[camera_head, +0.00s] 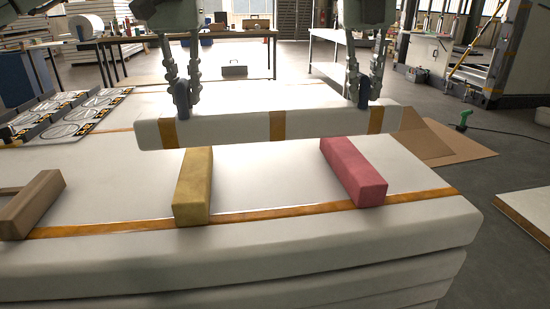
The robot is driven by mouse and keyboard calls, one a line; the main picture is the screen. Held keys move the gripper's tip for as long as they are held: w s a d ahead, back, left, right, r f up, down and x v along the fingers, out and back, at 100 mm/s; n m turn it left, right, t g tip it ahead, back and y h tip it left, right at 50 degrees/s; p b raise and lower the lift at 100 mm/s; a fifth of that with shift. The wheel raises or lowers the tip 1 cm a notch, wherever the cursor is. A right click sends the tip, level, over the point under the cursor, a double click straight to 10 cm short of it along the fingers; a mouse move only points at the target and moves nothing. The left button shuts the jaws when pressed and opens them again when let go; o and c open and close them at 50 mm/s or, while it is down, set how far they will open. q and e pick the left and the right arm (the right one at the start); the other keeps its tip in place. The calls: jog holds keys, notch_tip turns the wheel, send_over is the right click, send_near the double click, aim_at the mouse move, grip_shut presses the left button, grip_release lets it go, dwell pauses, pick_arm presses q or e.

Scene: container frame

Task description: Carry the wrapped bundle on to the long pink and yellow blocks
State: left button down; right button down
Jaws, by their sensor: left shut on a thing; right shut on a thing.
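The wrapped bundle (225,128) is a long white slab with orange bands. It hangs level across the middle of the head view, and its lower edge overlaps the far ends of the blocks in the picture. I cannot tell whether it touches them. My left gripper (182,105) is shut on the bundle near its left orange band. My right gripper (363,97) is shut on it near its right band. The long yellow block (192,190) and the long pink block (354,172) lie apart on the near white stack (120,195), both pointing away from me.
A brown wooden frame (30,203) lies at the stack's left edge. Panels with ring shapes (60,118) lie at the far left. Brown cardboard sheets (445,145) and a green tool (463,119) lie on the floor at right. Another white slab (530,208) is at lower right.

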aim_at(189, 113)
pick_arm(q)
jog(key=shift+a+r, duration=0.1)
pick_arm(e)
jog(key=shift+d+f, duration=0.15)
jog(key=shift+d, duration=0.05)
